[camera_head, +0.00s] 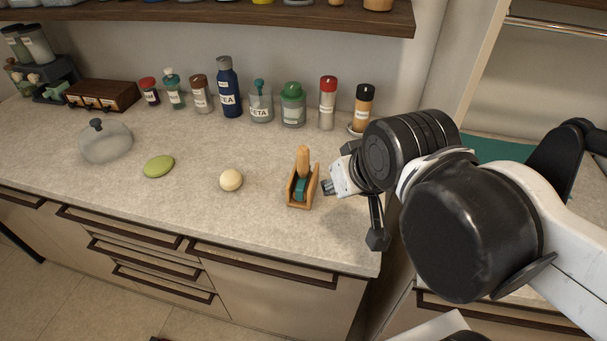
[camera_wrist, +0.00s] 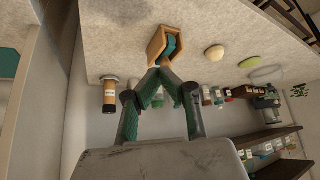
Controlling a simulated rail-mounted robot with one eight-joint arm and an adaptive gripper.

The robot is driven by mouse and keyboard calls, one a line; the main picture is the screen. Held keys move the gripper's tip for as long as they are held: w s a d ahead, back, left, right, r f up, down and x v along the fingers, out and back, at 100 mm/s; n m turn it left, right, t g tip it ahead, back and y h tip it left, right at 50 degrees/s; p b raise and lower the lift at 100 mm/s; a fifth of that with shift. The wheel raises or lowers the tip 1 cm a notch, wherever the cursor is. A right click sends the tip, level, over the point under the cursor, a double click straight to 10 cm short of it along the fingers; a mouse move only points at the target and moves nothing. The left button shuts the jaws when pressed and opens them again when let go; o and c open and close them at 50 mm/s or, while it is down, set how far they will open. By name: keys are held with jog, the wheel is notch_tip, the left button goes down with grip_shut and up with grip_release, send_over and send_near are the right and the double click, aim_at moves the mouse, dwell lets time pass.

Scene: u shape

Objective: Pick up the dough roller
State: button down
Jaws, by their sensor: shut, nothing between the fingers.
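The dough roller stands on the counter in the head view, a small wooden frame (camera_head: 300,187) with a teal roller and an upright tan wooden handle (camera_head: 303,160). In the wrist view the wooden frame and teal roller (camera_wrist: 170,47) lie just beyond my fingertips, near the upper middle. My gripper (camera_wrist: 161,72) has its two green-padded fingers brought together at the tips, with nothing held. The fingertips overlap the handle end of the roller in this view; whether they touch it, I cannot tell. In the head view my wrist is just right of the roller and my fingers are hard to make out.
A cream ball (camera_head: 231,180), a green oval item (camera_head: 159,166) and a glass dome (camera_head: 106,142) sit to the left. Several bottles and jars, including a blue bottle (camera_head: 228,87), line the wall. A shelf (camera_head: 220,16) hangs above.

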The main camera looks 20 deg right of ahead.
jog(key=c, duration=2.4)
grip_release()
jog(key=o, duration=1)
